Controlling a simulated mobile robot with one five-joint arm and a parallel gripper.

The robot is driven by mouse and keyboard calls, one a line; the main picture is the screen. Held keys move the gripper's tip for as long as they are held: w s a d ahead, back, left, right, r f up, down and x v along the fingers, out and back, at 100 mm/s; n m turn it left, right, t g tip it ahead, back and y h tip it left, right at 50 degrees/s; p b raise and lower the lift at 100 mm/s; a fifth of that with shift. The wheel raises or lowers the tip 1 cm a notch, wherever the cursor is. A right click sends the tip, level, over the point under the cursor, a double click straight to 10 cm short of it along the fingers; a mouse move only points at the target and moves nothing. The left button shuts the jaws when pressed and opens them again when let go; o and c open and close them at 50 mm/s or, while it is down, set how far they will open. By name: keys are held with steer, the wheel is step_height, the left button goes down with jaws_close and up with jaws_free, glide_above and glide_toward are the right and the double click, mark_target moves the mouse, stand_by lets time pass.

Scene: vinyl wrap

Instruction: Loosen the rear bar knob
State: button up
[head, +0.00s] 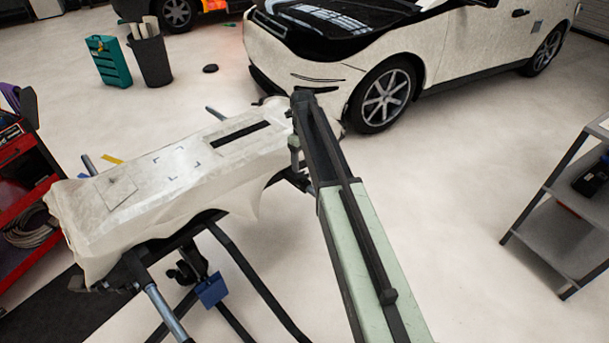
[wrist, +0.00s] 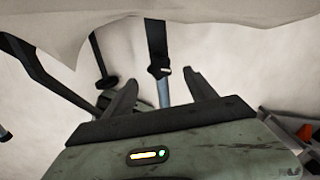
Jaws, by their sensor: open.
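A long panel draped in off-white wrap film (head: 180,170) rests on a black-framed stand (head: 245,275) with grey metal bars. In the wrist view my gripper (wrist: 163,88) is open, its two dark fingers apart and nothing held. Between and beyond the fingers a black upright ends in a small dark collar or knob (wrist: 159,71) above a grey metal bar (wrist: 163,92). I cannot tell for certain that this is the rear bar knob, nor whether the fingers touch it. In the head view my arm reaches to the panel's right end, and the fingertips cannot be made out.
The film's loose edge (wrist: 120,22) hangs across the top of the wrist view, close above the fingers. A white car (head: 330,75) stands behind the panel. A red tool cart (head: 22,165) is at left, a grey shelf (head: 560,235) at right. Floor between is clear.

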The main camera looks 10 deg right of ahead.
mark_target(303, 174)
step_height(303, 174, down, 6)
steer(key=b, duration=0.5)
steer(key=shift+f, duration=0.15)
steer(key=c, duration=1.2)
steer(key=shift+d, duration=0.15)
steer(key=shift+c, duration=0.9)
